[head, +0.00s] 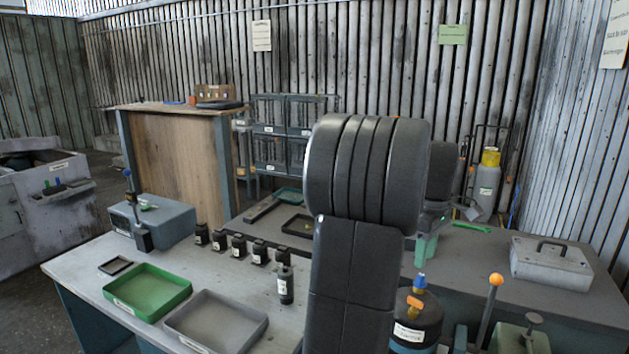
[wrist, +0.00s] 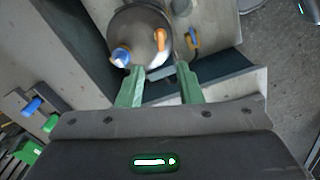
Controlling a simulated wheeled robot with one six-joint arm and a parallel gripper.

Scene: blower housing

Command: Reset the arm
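My arm (head: 355,255) rises in the middle of the head view, bent at a large dark joint, and hides part of the benches behind it. My gripper (wrist: 160,70) shows in the wrist view with its two green fingers apart and nothing visible between them. In the head view only part of its green fingers (head: 427,248) shows beside the arm. A dark round canister (wrist: 130,22) with a blue knob and an orange lever lies beyond the fingertips in the wrist view. I cannot tell how far below them it is.
In the head view, a green tray (head: 148,291) and a grey tray (head: 216,322) lie on the left bench near several small black bottles (head: 239,246). The same canister (head: 418,328) stands right of my arm. A grey case (head: 551,263) sits on the right bench.

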